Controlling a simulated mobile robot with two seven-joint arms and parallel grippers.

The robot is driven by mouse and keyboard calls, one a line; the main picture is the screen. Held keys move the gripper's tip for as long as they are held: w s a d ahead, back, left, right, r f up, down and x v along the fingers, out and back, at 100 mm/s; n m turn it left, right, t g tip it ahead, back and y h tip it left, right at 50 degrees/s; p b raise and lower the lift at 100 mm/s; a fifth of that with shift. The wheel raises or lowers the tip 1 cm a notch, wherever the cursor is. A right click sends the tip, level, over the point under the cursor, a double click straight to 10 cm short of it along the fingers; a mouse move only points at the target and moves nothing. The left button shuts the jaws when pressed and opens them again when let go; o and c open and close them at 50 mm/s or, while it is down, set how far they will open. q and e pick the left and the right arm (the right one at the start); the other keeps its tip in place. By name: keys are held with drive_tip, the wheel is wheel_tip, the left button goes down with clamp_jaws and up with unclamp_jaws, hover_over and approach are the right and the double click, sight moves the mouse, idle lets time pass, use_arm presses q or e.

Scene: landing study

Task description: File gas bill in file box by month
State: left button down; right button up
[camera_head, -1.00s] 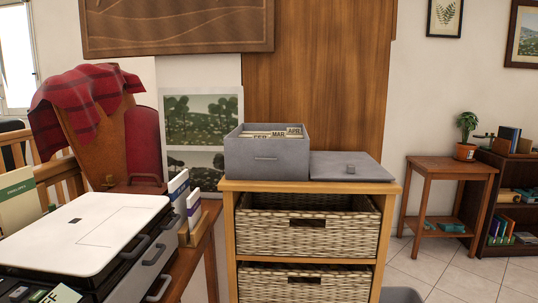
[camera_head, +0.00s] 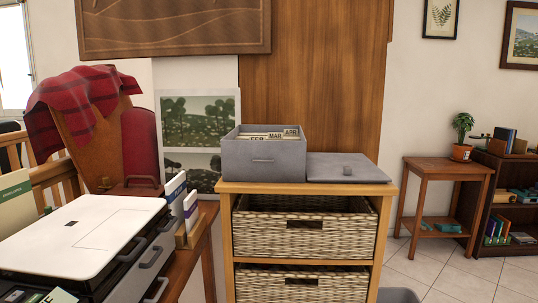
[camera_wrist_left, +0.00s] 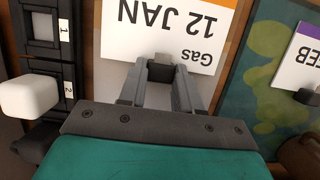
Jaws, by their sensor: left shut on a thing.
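The gas bill (camera_wrist_left: 172,22), a white sheet with an orange band, reads "Gas 12 JAN" upside down in the left wrist view. My left gripper (camera_wrist_left: 161,70) is shut on the small dark tab at its edge. The grey file box (camera_head: 263,160) stands open on a wooden drawer unit in the head view. Divider tabs reading FEB, MAR and APR (camera_head: 291,133) show above its rim; anything farther left inside is hard to make out. Its grey lid (camera_head: 345,170) lies flat to the right. Neither gripper shows in the head view.
A white-topped printer (camera_head: 85,235) fills the lower left on a wooden desk. Upright papers in a wooden holder (camera_head: 189,236) stand at the desk's right edge. A purple-banded sheet marked FEB (camera_wrist_left: 300,60) shows right of the bill.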

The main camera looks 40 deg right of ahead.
use_arm(q)
drive_tip(key=shift+r+p, duration=1.5)
drive_tip(key=shift+r, duration=1.3)
